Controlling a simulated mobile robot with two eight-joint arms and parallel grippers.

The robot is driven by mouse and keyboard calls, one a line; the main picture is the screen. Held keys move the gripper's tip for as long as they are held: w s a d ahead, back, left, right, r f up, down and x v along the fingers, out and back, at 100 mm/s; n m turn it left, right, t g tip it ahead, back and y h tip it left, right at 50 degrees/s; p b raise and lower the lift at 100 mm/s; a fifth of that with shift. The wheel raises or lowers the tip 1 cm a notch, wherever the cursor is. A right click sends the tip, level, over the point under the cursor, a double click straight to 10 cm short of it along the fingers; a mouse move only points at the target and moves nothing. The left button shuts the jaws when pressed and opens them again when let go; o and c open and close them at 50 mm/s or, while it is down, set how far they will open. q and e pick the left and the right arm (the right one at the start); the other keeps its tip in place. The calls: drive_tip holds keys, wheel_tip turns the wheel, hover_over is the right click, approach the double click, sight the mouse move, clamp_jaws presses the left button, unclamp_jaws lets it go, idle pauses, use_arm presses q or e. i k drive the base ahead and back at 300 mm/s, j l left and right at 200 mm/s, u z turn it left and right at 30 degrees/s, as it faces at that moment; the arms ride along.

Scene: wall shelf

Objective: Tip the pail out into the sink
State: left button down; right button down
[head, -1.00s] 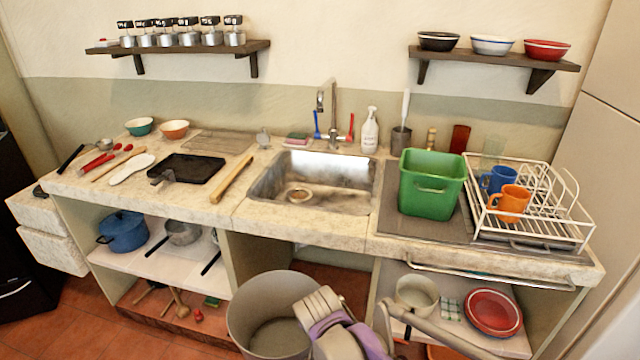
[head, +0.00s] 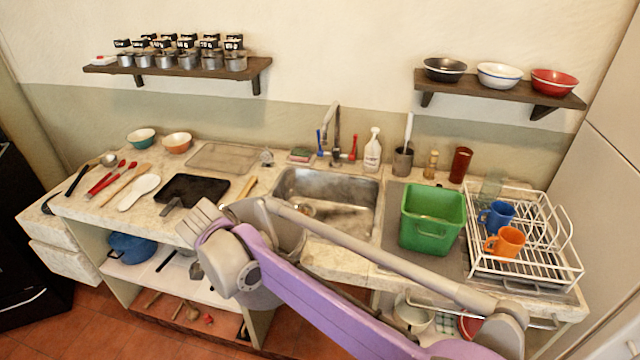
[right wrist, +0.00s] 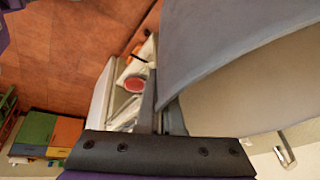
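The grey pail (head: 292,238) is up at counter height in front of the sink's left front corner, largely hidden behind my right arm. Its contents cannot be made out. In the right wrist view the pail's wall (right wrist: 235,55) fills the upper right and runs down to my right gripper (right wrist: 160,112). The fingers look closed on the pail's rim. In the head view my arm hides the fingertips. The steel sink (head: 335,185) is set in the counter, with its front left part covered by pail and arm. My left gripper is not in view.
A green tub (head: 432,232) stands right of the sink, beside a white dish rack (head: 545,240) with mugs. The tap (head: 335,130) rises behind the sink. A black tray (head: 193,190) and utensils lie on the left counter. Wall shelves hang above.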

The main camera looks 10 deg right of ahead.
sight(350, 204)
drive_tip(key=i, duration=1.15)
